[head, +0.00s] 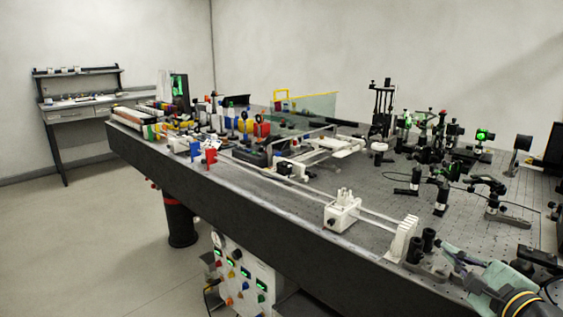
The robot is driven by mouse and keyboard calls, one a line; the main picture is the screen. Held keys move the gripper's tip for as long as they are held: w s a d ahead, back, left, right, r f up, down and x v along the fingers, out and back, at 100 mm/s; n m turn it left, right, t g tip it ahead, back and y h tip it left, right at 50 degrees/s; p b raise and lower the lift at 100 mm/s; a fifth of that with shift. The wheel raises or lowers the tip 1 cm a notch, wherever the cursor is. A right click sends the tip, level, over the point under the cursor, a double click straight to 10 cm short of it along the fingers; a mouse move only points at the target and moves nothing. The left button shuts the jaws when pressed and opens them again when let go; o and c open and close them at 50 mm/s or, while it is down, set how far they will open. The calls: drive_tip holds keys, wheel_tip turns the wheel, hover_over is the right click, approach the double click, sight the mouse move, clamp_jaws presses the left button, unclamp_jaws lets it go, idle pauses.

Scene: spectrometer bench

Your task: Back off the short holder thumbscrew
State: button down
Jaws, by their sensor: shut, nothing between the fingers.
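My gripper (452,255) is at the lower right in the head view, over the near edge of the optical table. It looks shut and empty, pointing left and away from me. Two short black post holders (428,239) stand just left of its tips, apart from them as far as I can tell. Other black holders with posts stand farther back, one of them (440,204) near the middle right. I cannot tell which is the short holder. Its thumbscrew is too small to make out.
A white comb-like block (403,240) and a white carriage (342,214) sit on a long rail left of my gripper. Several black optic mounts (437,140) crowd the back right. The perforated tabletop (385,205) is bare in places behind the rail.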

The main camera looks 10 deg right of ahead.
drive_tip(key=shift+w+a+r+p, duration=0.1)
drive_tip(key=shift+w+a+p, duration=0.05)
drive_tip(key=shift+w+p, duration=0.35)
drive_tip(key=shift+w+a+r+p, duration=0.15)
drive_tip(key=shift+w+p, duration=0.15)
drive_tip(key=shift+w, duration=0.3)
drive_tip(key=shift+w+a+f+p, duration=0.1)
drive_tip(key=shift+w+f+p, duration=0.2)
drive_tip(key=shift+w, duration=0.35)
drive_tip(key=shift+w+f, duration=0.1)
drive_tip(key=shift+f, duration=0.05)
drive_tip(key=shift+a+f+p, duration=0.2)
drive_tip(key=shift+f+p, duration=0.25)
drive_tip(key=shift+p, duration=2.9)
drive_tip(key=shift+a+r, duration=0.1)
drive_tip(key=shift+a, duration=0.2)
drive_tip(key=shift+r, duration=0.1)
drive_tip(key=shift+s+d+r, duration=0.1)
drive_tip(key=shift+s+d, duration=0.15)
drive_tip(key=shift+s, duration=0.75)
drive_tip(key=shift+s+d+r, duration=0.1)
drive_tip(key=shift+s+d, duration=0.2)
drive_tip(key=shift+s, duration=0.75)
drive_tip(key=shift+s+d+r, duration=0.1)
drive_tip(key=shift+s+d, duration=0.15)
drive_tip(key=shift+s, duration=0.75)
